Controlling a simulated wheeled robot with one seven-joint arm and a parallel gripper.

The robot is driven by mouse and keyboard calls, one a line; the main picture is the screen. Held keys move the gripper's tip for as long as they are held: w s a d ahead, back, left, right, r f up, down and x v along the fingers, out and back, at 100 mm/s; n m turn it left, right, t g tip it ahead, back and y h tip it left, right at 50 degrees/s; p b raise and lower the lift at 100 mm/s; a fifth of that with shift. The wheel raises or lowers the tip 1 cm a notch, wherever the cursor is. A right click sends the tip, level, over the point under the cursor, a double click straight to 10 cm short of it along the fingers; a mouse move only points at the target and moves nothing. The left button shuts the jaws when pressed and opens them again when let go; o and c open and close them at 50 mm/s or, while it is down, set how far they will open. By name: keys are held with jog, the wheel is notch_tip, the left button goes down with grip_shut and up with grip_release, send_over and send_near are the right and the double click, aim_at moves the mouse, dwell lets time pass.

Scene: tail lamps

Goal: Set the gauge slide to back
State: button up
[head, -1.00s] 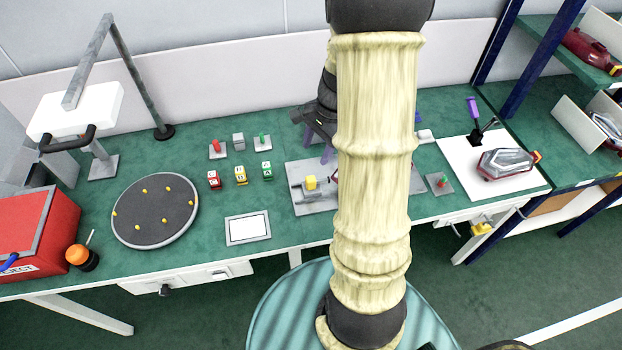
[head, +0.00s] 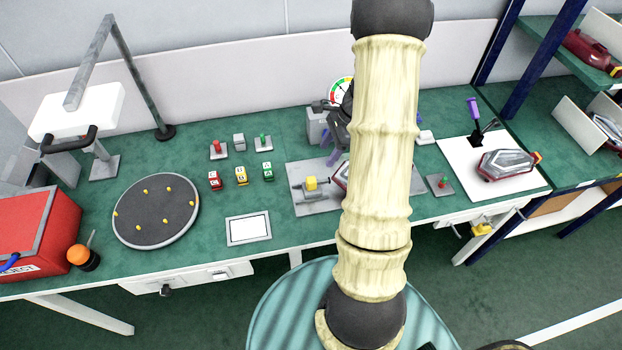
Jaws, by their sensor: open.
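A grey plate (head: 305,203) on the green bench carries a slide fixture with a yellow block (head: 311,184). A red lamp (head: 341,177) lies at the plate's right side, partly hidden behind my arm. A round dial gauge (head: 340,92) with a coloured face shows behind the plate, partly covered by my arm. Which of these parts is the gauge slide, I cannot tell for sure. My gripper (head: 334,157), dark with purple fingers, is above the back of the plate, open, with nothing seen in it. My arm hides part of it.
A round dark turntable (head: 155,211) with yellow pegs, small red, yellow and green blocks (head: 241,176), and a white-faced panel (head: 248,229) are to the left. A red bin (head: 35,230) stands far left. A white mat (head: 510,185) with another lamp (head: 508,164) lies right.

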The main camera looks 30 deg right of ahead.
aim_at(311, 179)
jog(key=p+x, duration=0.1)
jog(key=x, duration=1.2)
jog(key=shift+a+f, duration=0.1)
grip_shut()
